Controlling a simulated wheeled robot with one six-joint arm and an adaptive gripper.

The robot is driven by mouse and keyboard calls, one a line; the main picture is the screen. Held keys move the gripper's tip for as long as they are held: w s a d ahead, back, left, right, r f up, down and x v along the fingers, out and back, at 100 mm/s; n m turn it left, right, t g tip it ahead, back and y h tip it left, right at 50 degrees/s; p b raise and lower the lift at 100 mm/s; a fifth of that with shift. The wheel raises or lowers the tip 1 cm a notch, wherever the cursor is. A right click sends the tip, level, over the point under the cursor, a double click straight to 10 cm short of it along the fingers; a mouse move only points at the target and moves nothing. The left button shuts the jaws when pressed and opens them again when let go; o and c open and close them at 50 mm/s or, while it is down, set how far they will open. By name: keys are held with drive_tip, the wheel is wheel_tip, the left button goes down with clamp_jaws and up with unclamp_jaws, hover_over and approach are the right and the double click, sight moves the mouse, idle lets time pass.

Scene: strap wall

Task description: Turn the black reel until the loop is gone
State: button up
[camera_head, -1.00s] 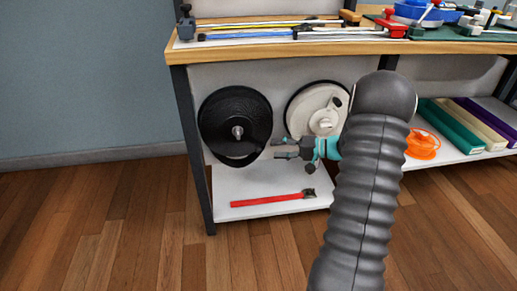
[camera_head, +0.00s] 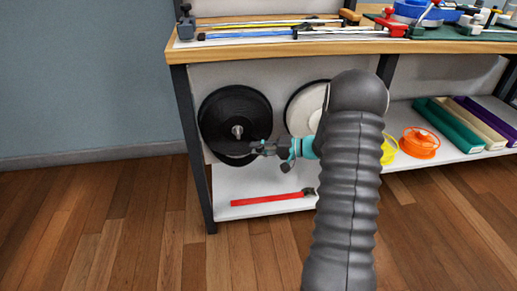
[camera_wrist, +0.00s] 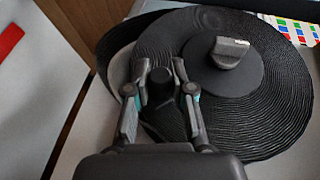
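The black reel (camera_head: 232,112) is mounted upright on the pale panel under the bench top, with a grey hub (camera_head: 237,131) at its middle. In the wrist view the wound strap of the reel (camera_wrist: 265,110) fills the right side. A slack black loop (camera_wrist: 119,62) bulges from the reel's edge at left; in the head view it shows only as a dark band below the reel. My gripper (camera_head: 256,148) is at the reel's lower right edge. In the wrist view its fingers (camera_wrist: 163,68) are apart, either side of a dark knob (camera_wrist: 160,88). Contact with the knob is unclear.
A white reel (camera_head: 304,108) is just right, partly behind my arm. A red-handled tool (camera_head: 270,199) lies on the lower shelf (camera_head: 235,185). A dark bench leg (camera_head: 194,150) stands close left of the black reel. Orange and yellow spools and long boxes are at right.

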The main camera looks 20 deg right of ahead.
sight(230, 156)
clamp_jaws()
drive_tip(key=shift+f, duration=0.15)
drive_tip(key=f+y+b, duration=0.1)
drive_tip(key=b, duration=0.2)
drive_tip(key=shift+a+t, duration=0.3)
drive_tip(key=shift+a, duration=0.05)
drive_tip(key=a+b, duration=0.1)
drive_tip(key=a+f+b, duration=0.1)
drive_tip(key=b, duration=0.1)
drive_tip(key=m+t+y+b, duration=0.1)
drive_tip(key=b, duration=0.1)
drive_tip(key=shift+w+a+f, duration=0.2)
drive_tip(key=shift+w+a, duration=0.1)
drive_tip(key=shift+a, duration=0.1)
drive_tip(key=shift+w+a+f+m+y+b, duration=0.15)
drive_tip(key=shift+a+m+y+b, duration=0.15)
drive_tip(key=shift+a+y+b, duration=0.4)
drive_tip(key=shift+t, duration=0.3)
drive_tip(key=shift+w+a+r, duration=0.15)
drive_tip(key=shift+a, duration=0.65)
drive_tip(key=shift+w+a+r, duration=0.1)
drive_tip(key=shift+a+r, duration=0.05)
drive_tip(key=shift+a, duration=0.6)
drive_tip(key=shift+w+a+r, duration=0.15)
drive_tip(key=shift+a, duration=0.65)
